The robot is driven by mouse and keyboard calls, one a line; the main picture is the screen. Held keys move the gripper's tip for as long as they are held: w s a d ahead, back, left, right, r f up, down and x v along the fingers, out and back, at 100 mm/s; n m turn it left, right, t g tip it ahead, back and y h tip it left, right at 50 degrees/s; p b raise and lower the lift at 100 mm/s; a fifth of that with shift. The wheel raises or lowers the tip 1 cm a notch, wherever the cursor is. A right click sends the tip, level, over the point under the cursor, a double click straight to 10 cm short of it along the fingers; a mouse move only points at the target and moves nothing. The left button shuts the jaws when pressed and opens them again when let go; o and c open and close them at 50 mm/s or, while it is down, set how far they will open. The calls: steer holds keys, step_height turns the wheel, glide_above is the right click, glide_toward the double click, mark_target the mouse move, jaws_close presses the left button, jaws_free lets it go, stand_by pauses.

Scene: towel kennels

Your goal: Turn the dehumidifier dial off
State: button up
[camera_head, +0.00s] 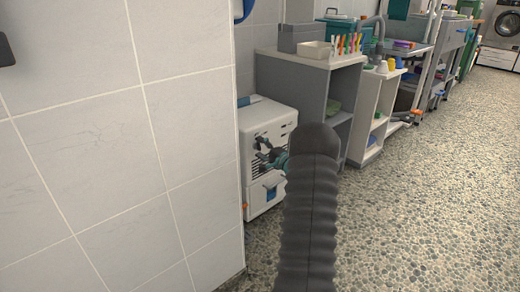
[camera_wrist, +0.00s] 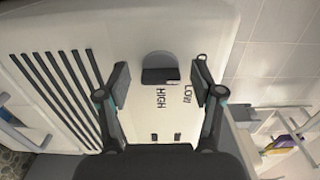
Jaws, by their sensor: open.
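The dehumidifier (camera_head: 262,124) is a white box on the floor beside the tiled wall in the head view. In the wrist view its white front panel (camera_wrist: 130,38) fills the middle, with dark vent slots at the left. The dark grey dial (camera_wrist: 159,66) sits on that panel, with the words HIGH and LOW near it. Which mark it points at I cannot tell. My gripper (camera_wrist: 161,76) is open, with one finger on each side of the dial and gaps between. In the head view my gripper (camera_head: 271,158) is in front of the dehumidifier, partly hidden by my arm.
The tiled wall (camera_head: 110,130) stands close at the left. A grey shelf unit (camera_head: 312,92) stands right of the dehumidifier, with a white shelf (camera_head: 366,112) beyond. A blue latch (camera_head: 270,192) is low on the dehumidifier. The pebbled floor (camera_head: 430,190) is open at the right.

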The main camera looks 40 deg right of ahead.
steer(key=s, duration=1.2)
steer(key=shift+d, duration=0.45)
